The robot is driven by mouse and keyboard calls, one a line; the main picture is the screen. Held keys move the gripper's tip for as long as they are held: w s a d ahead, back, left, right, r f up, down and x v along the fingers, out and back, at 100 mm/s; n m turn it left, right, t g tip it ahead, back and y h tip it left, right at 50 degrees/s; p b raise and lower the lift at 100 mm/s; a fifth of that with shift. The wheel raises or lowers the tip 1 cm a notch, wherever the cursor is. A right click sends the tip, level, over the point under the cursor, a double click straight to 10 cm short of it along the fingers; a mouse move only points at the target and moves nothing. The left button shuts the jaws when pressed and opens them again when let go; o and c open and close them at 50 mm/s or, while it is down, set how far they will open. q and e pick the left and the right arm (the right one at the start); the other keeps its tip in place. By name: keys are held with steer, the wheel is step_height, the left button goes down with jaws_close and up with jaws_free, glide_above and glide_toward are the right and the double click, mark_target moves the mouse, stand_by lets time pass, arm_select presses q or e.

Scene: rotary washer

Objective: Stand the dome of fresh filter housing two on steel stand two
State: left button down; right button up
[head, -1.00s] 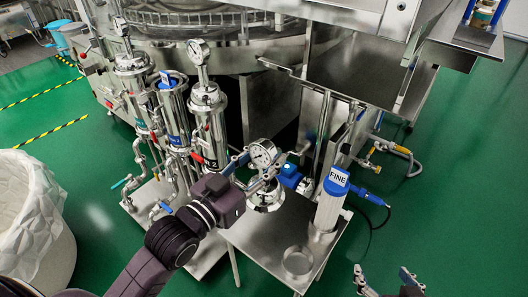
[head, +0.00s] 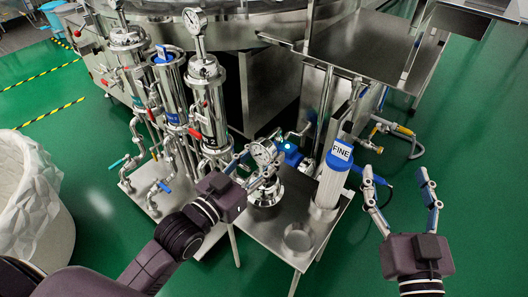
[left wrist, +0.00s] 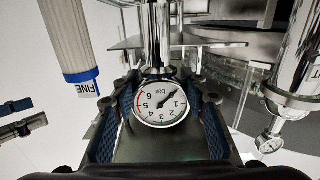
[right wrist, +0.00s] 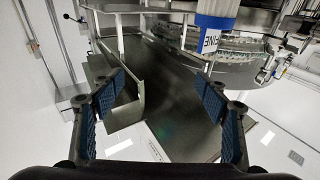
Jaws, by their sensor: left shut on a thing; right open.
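The steel dome (head: 267,193) with a round pressure gauge (head: 264,153) on top is upright at the left part of a low steel stand (head: 262,226). I cannot tell whether its rim touches the stand. My left gripper (head: 254,168) is shut around the dome's top, just below the gauge. In the left wrist view the gauge (left wrist: 160,103) shows between the fingers; the dome's body is largely hidden. My right gripper (head: 403,186) is open and empty, right of the stand. No number shows on the stand.
A white filter cartridge (head: 328,187) with a blue FINE cap stands on the same stand, behind a shallow round steel dish (head: 298,237). A blue device (head: 290,155) is beside the dome. Steel filter housings (head: 207,105) stand at left. A lined bin (head: 30,190) is at far left.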

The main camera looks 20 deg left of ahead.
mark_target(261, 170)
arm_select(q)
step_height(261, 170, down, 3)
steer(key=shift+f+b, duration=0.1)
steer(key=shift+b, duration=0.75)
steer(key=shift+f, duration=0.1)
arm_select(e)
steer(key=s+r+t+y, duration=0.1)
steer(key=s+r+t, duration=0.2)
steer(key=r, duration=0.5)
steer(key=shift+a+r+t+y, duration=0.15)
steer(key=shift+r+t+y, duration=0.25)
steer(key=shift+t, duration=0.5)
arm_select(q)
steer(key=shift+f, duration=0.1)
steer(key=c, duration=1.6)
jaws_free()
steer(key=shift+f, duration=0.3)
steer(key=o, duration=0.4)
steer(key=shift+o, duration=0.2)
steer(key=shift+s+r, duration=0.1)
steer(key=shift+r, duration=0.05)
